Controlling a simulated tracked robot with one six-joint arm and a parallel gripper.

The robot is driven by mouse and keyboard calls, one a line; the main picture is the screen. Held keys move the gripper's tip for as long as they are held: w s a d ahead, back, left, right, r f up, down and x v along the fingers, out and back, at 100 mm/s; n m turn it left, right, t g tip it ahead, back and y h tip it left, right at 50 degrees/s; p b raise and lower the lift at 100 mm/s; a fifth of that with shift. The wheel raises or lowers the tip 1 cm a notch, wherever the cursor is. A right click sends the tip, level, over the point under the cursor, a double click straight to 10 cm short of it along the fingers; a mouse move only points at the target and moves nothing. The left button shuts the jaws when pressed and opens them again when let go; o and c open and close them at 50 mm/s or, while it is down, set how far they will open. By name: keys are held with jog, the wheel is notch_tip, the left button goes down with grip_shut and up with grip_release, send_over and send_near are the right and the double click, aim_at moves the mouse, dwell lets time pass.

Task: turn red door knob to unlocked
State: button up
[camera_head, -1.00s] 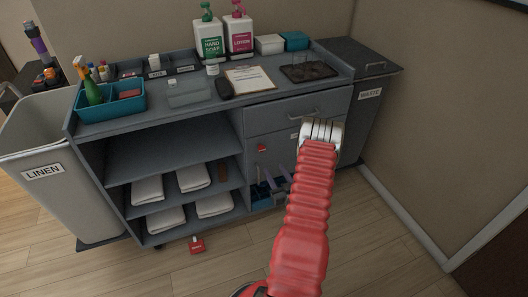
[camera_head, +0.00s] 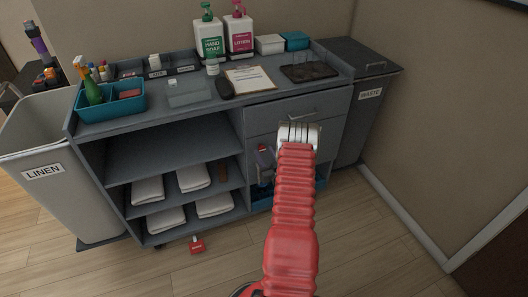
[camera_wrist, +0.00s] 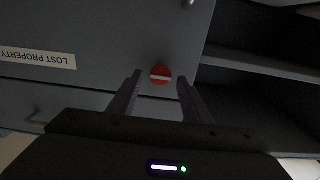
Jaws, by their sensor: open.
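The round red door knob (camera_wrist: 161,75) shows in the wrist view with a white bar lying roughly across the picture. It is on a dark grey door (camera_wrist: 120,85). My gripper (camera_wrist: 159,78) is open, with one finger on each side of the knob in this view. I cannot tell whether the fingers touch it or how far off they stand. My red arm hides part of the door.
A "LOST PROPERTY" label (camera_wrist: 38,57) is on the panel beside the knob. An open shelf bay with folded towels (camera_head: 193,177) is left of the door. A drawer handle (camera_head: 303,114) is above. A red padlock-like item (camera_head: 197,246) is on the floor.

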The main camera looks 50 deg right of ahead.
jog(key=shift+x, duration=0.9)
jog(key=shift+c, duration=0.5)
